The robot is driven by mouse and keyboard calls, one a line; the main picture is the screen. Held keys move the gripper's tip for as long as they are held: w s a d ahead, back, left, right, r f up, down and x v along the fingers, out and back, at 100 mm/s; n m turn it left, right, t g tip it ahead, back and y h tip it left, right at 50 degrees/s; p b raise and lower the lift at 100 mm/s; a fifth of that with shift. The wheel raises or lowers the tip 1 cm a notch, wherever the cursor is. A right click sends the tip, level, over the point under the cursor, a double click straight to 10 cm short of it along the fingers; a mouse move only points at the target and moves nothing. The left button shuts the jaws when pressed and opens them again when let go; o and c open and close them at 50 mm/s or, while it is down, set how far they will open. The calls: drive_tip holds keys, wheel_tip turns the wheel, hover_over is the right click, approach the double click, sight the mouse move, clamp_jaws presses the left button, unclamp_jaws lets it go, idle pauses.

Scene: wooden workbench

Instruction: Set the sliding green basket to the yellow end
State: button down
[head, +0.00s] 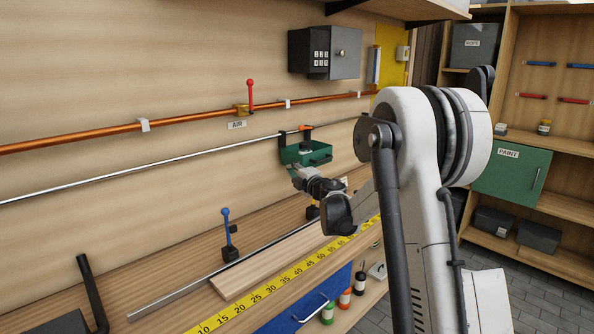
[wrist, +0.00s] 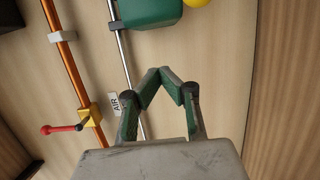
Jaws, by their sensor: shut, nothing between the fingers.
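The green basket (head: 307,154) hangs from a thin silver rail (head: 120,174) along the wooden back wall. An orange piece (head: 305,128) sits at the rail just above it. My gripper (head: 297,172) is just below and in front of the basket's left side. In the wrist view my gripper (wrist: 164,72) is shut and empty, its fingertips apart from the basket (wrist: 150,11), which is cut off by the top edge. A yellow rounded thing (wrist: 198,2) shows beside the basket there. My arm hides the rail's far right part in the head view.
A copper pipe with a red-handled valve (head: 250,97) runs above the rail. A blue-handled lever (head: 228,229) stands on the bench near a wooden board (head: 262,268) and a yellow measuring tape (head: 290,272). A dark keypad box (head: 325,53) is mounted higher up.

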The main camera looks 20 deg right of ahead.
drive_tip(key=s+d, duration=0.1)
drive_tip(key=s, duration=0.8)
drive_tip(key=shift+d+p, duration=0.25)
drive_tip(key=shift+p, duration=0.1)
drive_tip(key=c, duration=2.3)
unclamp_jaws()
drive_tip(key=shift+s, duration=0.15)
drive_tip(key=shift+o, duration=1.4)
drive_tip(key=shift+r+m, duration=0.2)
drive_tip(key=shift+m, duration=0.1)
drive_tip(key=shift+o, duration=1)
drive_tip(key=shift+d+r+m+t, duration=0.1)
drive_tip(key=shift+r+m+t, duration=0.2)
drive_tip(key=shift+m, duration=0.3)
wheel_tip(320, 180, up, 4)
drive_tip(key=d+f+m+t+h, duration=0.1)
drive_tip(key=d+m+t+h, duration=0.15)
drive_tip(key=m, duration=0.75)
drive_tip(key=m+g+h, duration=0.3)
drive_tip(key=m+h, duration=0.5)
drive_tip(key=m, duration=2.4)
approach(326, 159)
drive_tip(key=x, duration=0.3)
drive_tip(key=b+x, duration=0.1)
drive_tip(key=x, duration=0.6)
drive_tip(key=shift+w+d+f, duration=0.2)
drive_tip(key=shift+w+d, duration=0.05)
drive_tip(key=shift+w, duration=0.05)
